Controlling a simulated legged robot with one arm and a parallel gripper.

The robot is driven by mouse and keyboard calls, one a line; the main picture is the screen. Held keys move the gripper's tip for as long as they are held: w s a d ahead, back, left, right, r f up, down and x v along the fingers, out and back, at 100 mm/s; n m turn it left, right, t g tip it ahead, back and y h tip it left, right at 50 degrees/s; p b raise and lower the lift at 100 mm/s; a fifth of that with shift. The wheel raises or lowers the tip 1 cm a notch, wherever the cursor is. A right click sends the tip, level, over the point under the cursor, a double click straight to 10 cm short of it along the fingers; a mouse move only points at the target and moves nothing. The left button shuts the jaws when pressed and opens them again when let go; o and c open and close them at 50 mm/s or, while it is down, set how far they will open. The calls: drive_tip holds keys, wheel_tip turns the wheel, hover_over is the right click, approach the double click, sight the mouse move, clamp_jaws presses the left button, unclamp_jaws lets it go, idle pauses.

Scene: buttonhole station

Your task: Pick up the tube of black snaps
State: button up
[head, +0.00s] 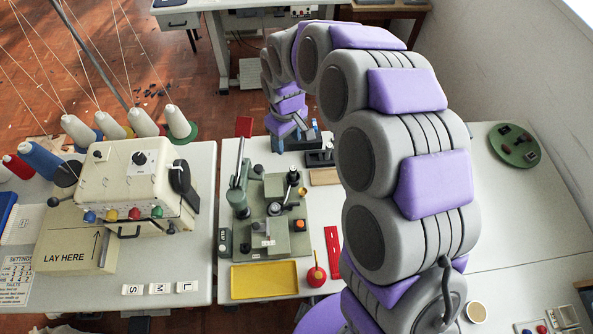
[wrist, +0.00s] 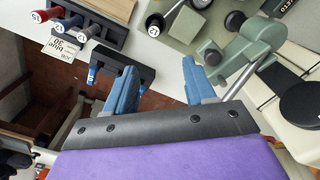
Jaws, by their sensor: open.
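My gripper (wrist: 159,66) is open, its two blue fingers apart with nothing between them. In the head view my gripper (head: 303,128) is at the far edge of the white table, beside a dark block (head: 290,143). In the wrist view a dark stand (wrist: 124,56) lies just beyond the left finger, with small blue pieces (wrist: 92,73) at its end. I cannot tell which item is the tube of black snaps; none is clearly readable as it.
A dark rack (wrist: 97,14) with numbered handles is at upper left. A green press (wrist: 250,42) stands close to the right finger. The head view shows that press (head: 268,215), a yellow tray (head: 264,279) and a red pincushion (head: 316,276).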

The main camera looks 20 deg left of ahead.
drive_tip(key=b, duration=0.1)
approach(293, 168)
drive_tip(key=d+f, duration=0.1)
drive_tip(key=f, duration=0.2)
drive_tip(key=a+f, duration=0.1)
drive_tip(key=f, duration=0.1)
drive_tip(key=f+b, duration=0.1)
drive_tip(key=f, duration=0.1)
drive_tip(key=shift+s+a, duration=0.2)
drive_tip(key=shift+a, duration=0.2)
drive_tip(key=shift+d, duration=0.25)
drive_tip(key=shift+w+d+f+b, duration=0.15)
drive_tip(key=shift+d+f+b, duration=0.25)
drive_tip(key=shift+d+f, duration=0.35)
drive_tip(key=f, duration=0.3)
drive_tip(key=shift+w+a+f+b, duration=0.15)
drive_tip(key=shift+a+b, duration=0.1)
drive_tip(key=shift+b, duration=0.15)
drive_tip(key=shift+a+f, duration=0.15)
drive_tip(key=shift+a, duration=0.5)
drive_tip(key=shift+c, duration=1.1)
drive_tip(key=shift+d+r, duration=0.25)
drive_tip(key=shift+d, duration=0.55)
drive_tip(key=c, duration=0.4)
drive_tip(key=shift+a, duration=0.15)
drive_tip(key=c, duration=0.3)
drive_tip(key=shift+a+f, duration=0.1)
drive_tip(key=shift+a, duration=0.2)
clamp_jaws()
